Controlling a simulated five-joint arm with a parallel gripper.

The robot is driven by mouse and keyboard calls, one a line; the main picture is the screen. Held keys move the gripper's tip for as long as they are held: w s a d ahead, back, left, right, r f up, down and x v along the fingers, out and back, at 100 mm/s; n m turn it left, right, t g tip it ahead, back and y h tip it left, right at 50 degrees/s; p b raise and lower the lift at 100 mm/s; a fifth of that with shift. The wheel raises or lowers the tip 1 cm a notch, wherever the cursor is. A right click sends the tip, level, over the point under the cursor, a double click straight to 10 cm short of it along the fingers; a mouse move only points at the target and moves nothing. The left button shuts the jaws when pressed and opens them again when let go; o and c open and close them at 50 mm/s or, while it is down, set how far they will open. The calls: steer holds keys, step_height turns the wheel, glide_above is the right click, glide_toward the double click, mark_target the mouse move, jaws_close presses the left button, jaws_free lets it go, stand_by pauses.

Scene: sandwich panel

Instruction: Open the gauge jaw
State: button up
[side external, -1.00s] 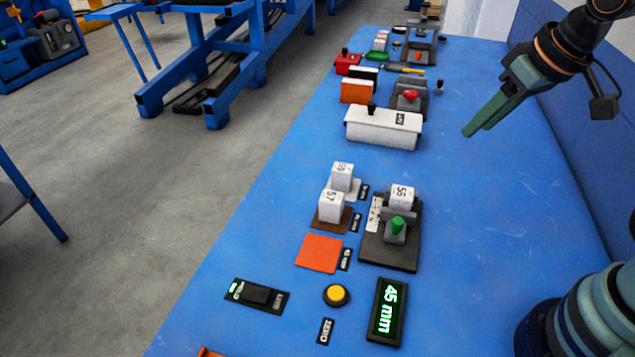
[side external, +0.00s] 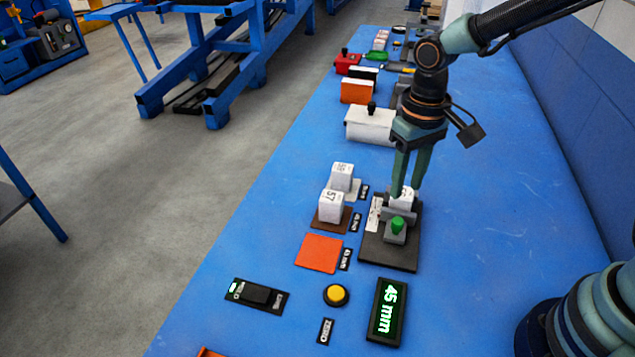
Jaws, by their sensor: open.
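The gauge (side external: 388,251) is a dark base plate with grey jaw blocks and a green knob (side external: 397,223) on the near jaw (side external: 394,237). A white block sits at the far side of the jaw, largely hidden by my fingers. My gripper (side external: 407,190) points down over the gauge, its green fingers at the white block, just beyond the green knob. The fingers are apart; I cannot tell whether they touch the block. The display (side external: 387,311) reads 45 mm.
Two white numbered blocks stand left of the gauge, the nearer marked 57 (side external: 331,206). An orange pad (side external: 319,253), a yellow button (side external: 336,295) and a switch (side external: 257,296) lie nearer. A white box (side external: 370,126) stands beyond. The blue table at right is clear.

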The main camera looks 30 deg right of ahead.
mark_target(398, 221)
step_height(398, 221, down, 10)
steer(key=shift+f, duration=0.15)
stand_by(0.3)
jaws_close()
stand_by(1.4)
